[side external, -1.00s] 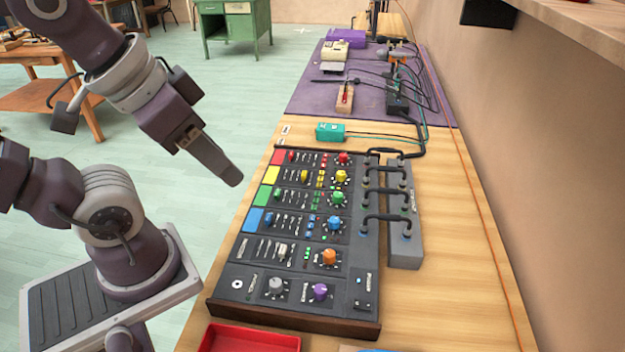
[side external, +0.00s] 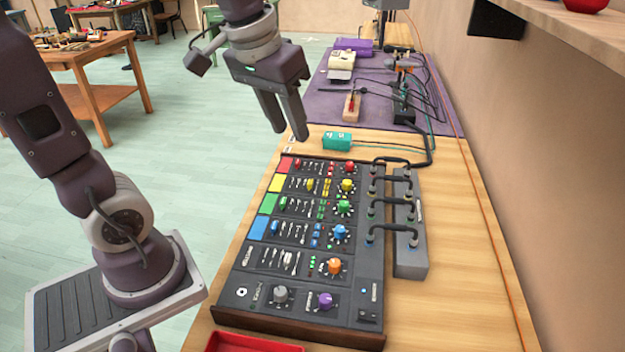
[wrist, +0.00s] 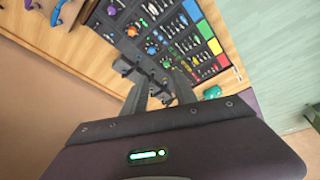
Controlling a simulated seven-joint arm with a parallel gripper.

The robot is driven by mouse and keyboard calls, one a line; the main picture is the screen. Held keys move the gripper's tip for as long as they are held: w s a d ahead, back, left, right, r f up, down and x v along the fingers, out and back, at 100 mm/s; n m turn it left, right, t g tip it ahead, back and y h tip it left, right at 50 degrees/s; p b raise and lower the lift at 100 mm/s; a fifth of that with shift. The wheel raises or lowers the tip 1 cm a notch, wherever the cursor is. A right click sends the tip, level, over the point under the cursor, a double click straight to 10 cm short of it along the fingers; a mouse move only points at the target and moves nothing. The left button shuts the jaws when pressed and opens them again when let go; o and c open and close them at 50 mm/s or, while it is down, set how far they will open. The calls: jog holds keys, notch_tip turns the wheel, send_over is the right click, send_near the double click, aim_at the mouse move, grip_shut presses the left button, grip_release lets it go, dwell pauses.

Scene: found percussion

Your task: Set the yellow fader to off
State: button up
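The yellow fader (side external: 310,185) is a small yellow cap in the yellow row of a dark mixer panel (side external: 232,296). It sits towards the right of that row's slots, left of some yellow buttons (side external: 327,188) and a yellow knob (side external: 347,185). A yellow label patch (side external: 277,183) marks the row's left end; it also shows in the wrist view (wrist: 214,47). My gripper (side external: 286,135) is open and empty, in the air above the panel's far left end, apart from the fader. In the wrist view, the fader is too small to make out.
Red (side external: 297,165), green (side external: 283,202) and blue (side external: 276,228) caps sit in neighbouring rows. A grey patch box (side external: 410,257) with arched black cables stands right of the panel. A teal box (side external: 337,140) lies beyond it, and a red tray (side external: 250,343) in front.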

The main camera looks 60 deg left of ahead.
jog(key=w+a+f+n+g, duration=0.2)
jog(key=w+a+f+n, duration=0.1)
jog(key=w+a+f, duration=0.6)
jog(key=n+g, duration=0.2)
jog(key=n, duration=0.1)
send_over(310, 181)
jog(key=shift+h, duration=0.3)
notch_tip(310, 181, down, 12)
jog(key=shift+d+r, duration=0.1)
jog(key=shift+r, duration=0.05)
notch_tip(310, 181, down, 7)
jog(key=shift+f, duration=0.15)
grip_shut()
